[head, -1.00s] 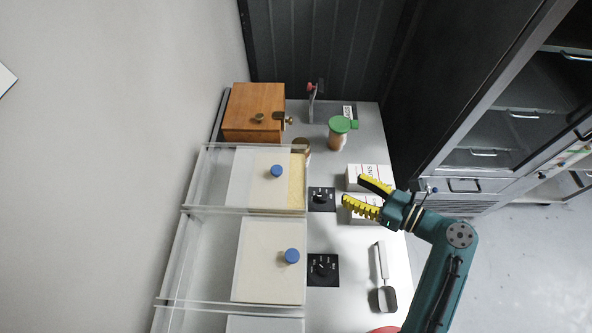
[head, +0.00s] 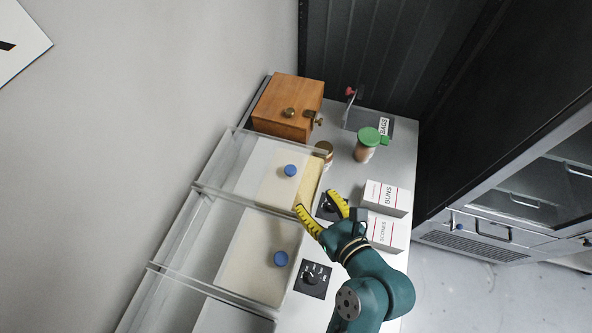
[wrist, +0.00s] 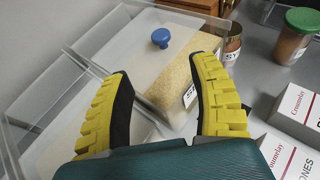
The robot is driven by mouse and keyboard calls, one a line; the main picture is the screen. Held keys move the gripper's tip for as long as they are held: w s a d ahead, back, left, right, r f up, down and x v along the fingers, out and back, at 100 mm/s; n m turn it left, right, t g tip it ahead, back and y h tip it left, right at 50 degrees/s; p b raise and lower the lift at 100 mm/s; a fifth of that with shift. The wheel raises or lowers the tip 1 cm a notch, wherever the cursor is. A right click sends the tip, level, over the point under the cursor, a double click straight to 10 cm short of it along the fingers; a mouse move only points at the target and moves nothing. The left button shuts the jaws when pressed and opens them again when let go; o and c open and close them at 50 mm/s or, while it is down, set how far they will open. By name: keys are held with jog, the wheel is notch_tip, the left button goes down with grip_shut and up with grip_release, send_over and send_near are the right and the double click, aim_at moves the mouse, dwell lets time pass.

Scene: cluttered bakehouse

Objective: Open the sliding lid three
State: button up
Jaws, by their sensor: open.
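Clear bins stand in a row along the wall, with pale sliding lids bearing blue knobs. The far lid (head: 272,183) has its knob (head: 290,170) near its right part; tan contents (head: 311,189) show beyond its right edge. The middle lid (head: 250,262) has a knob (head: 281,259) near its right edge. A third lid (head: 225,318) is cut off at the bottom. No number shows, so I cannot tell which is three. My gripper (head: 316,203) is open and empty by the far bin's right front corner. In the wrist view, the far knob (wrist: 160,38) appears beyond and between the fingers, untouched.
BUNS (head: 388,197) and SCONES (head: 386,232) boxes stand right of my gripper. A green-lidded jar (head: 367,146), wooden box (head: 287,108) and BAGS plate (head: 384,127) are farther back.

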aim_at(292, 172)
jog(key=b+x, duration=0.1)
jog(key=x, duration=1.2)
jog(key=shift+w+a, duration=0.2)
jog(key=shift+w, duration=0.1)
jog(key=shift+s, duration=0.1)
grip_shut()
